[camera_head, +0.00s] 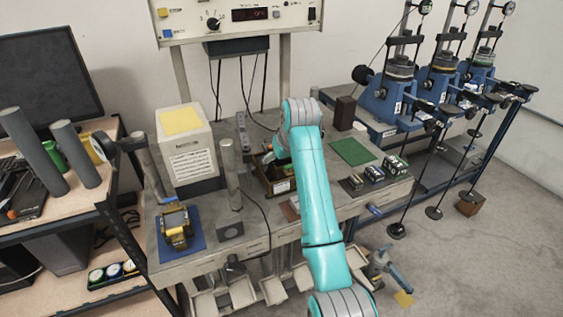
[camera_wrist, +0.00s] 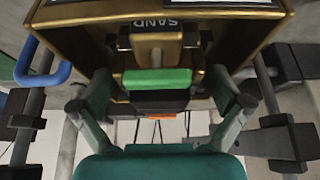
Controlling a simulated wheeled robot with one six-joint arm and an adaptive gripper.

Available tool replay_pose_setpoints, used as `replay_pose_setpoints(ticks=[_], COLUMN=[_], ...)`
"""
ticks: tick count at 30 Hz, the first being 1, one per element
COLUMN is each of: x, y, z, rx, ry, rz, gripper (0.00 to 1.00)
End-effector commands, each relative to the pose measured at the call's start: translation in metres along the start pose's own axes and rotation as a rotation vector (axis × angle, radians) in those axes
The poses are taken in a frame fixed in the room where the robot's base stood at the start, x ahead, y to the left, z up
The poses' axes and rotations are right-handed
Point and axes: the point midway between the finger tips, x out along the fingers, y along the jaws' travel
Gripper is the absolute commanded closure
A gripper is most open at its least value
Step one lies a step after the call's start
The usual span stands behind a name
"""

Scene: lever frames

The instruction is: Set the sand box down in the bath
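The sand box (camera_head: 280,186) is a dark box with gold-brown edges and a pale label, low over or on the bench, partly behind my arm. In the wrist view the box (camera_wrist: 230,62) fills the upper middle; its label reads SAND upside down. A gold upright part (camera_wrist: 157,50) and a green strip (camera_wrist: 157,79) stand at its middle. My gripper (camera_wrist: 157,42) reaches around this part, one finger on each side; contact is not clear. In the head view my gripper is mostly hidden behind my arm. I cannot make out for certain which thing is the bath.
A grey post (camera_head: 230,175) and a white box with a yellow top (camera_head: 187,145) stand left. A yellow device (camera_head: 174,226) sits on a blue mat. A green mat (camera_head: 352,151) and small blocks (camera_head: 374,173) lie right. Blue lever frames (camera_head: 397,100) stand behind them.

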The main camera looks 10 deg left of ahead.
Motion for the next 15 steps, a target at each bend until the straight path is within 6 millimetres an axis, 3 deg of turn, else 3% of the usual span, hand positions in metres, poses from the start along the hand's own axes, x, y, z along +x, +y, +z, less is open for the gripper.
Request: replay_pose_setpoints(ticks=[8, 15], x=[-0.002, -0.036], y=[0.000, 0.000], z=[0.002, 0.000], rx=[0.001, 0.001], ry=[-0.005, -0.001], rz=[-0.001, 0.000], gripper=[0.00, 0.00])
